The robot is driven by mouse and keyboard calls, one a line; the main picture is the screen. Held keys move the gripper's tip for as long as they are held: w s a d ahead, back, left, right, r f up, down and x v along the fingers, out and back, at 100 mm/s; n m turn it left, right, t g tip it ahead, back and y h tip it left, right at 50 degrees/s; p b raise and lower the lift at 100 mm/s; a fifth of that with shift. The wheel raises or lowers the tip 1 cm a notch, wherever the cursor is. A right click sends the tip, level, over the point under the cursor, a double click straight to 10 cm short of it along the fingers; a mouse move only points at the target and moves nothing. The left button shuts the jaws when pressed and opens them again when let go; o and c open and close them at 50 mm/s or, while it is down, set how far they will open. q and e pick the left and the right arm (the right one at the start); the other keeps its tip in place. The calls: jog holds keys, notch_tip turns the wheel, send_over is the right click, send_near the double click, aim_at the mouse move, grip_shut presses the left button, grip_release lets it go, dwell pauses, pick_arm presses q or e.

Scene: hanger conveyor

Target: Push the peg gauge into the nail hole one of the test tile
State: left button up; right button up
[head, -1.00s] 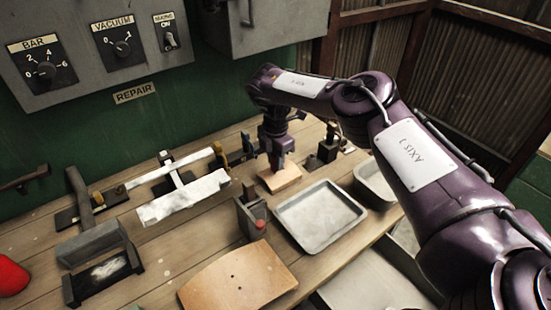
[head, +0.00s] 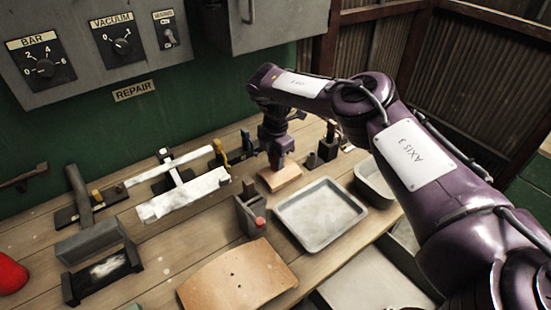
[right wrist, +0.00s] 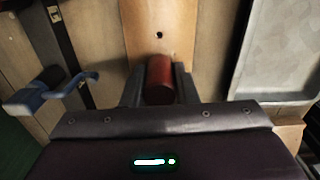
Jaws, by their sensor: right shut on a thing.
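My right gripper (head: 277,164) is low over a small tan tile (head: 283,181) on the bench. In the right wrist view its fingers (right wrist: 159,88) are shut on a red cylinder, the peg gauge (right wrist: 160,77). Beyond it the tan tile (right wrist: 176,18) shows one dark hole (right wrist: 159,35), a little ahead of the red cylinder in the picture. The peg's lower end is hidden, so I cannot tell whether it is in a hole. My left gripper is not in view.
A grey metal tray (head: 321,216) lies right of the small tile. A grey stand (head: 247,216) with a red part is nearer. A larger tan tile (head: 238,278) with small holes lies at the front. Dark fixtures and pale bars (head: 184,194) fill the left.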

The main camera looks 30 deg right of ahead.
jog(key=shift+f+b, duration=0.35)
jog(key=shift+f, duration=0.15)
jog(key=o, duration=0.7)
jog(key=o, duration=0.5)
jog(key=shift+o, duration=0.2)
jog(key=shift+r+b, duration=1.1)
jog(key=shift+r, duration=2.8)
